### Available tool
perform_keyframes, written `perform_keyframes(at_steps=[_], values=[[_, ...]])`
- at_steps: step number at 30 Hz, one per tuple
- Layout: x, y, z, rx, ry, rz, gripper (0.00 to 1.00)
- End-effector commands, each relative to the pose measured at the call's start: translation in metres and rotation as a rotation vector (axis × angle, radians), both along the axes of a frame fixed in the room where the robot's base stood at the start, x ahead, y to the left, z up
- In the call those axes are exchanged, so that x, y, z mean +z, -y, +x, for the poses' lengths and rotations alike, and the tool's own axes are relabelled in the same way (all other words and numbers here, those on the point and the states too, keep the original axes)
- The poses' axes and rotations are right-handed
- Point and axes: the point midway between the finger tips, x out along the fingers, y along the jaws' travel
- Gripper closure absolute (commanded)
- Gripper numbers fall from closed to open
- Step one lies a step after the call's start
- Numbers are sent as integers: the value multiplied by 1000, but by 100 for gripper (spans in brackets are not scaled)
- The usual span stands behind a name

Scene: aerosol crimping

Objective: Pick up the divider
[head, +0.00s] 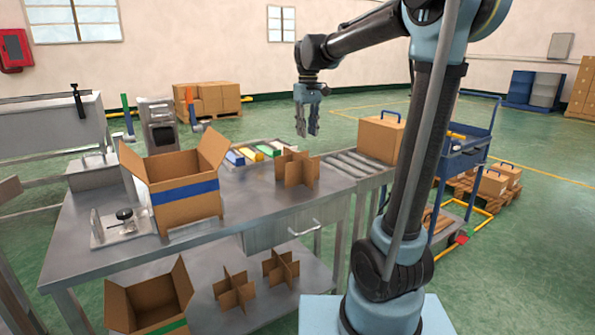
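A brown cardboard divider (297,171), made of crossed slotted panels, stands upright on the metal table (262,208) near its right end. My gripper (307,134) points down in the air above the divider, apart from it. Its two fingers are spread with a gap between them, and nothing is held. Two similar dividers stand on the lower shelf, one on the left (235,290) and one on the right (281,268).
An open cardboard box with a blue band (187,190) stands left of the divider. Behind the divider is a tray of coloured items (255,153). A roller conveyor (352,164) with a closed carton (381,137) lies to the right. Another open box (150,300) sits low at left.

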Motion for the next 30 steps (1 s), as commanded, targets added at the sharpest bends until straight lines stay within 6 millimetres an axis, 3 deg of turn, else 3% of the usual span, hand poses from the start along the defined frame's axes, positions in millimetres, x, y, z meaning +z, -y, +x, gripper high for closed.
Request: perform_keyframes(at_steps=[4, 11, 30], values=[[5, -23, 20, 37, -12, -5, 73], [1, -34, 30, 56, -18, -7, 73], [-100, -34, 29, 55, -18, -7, 73]])
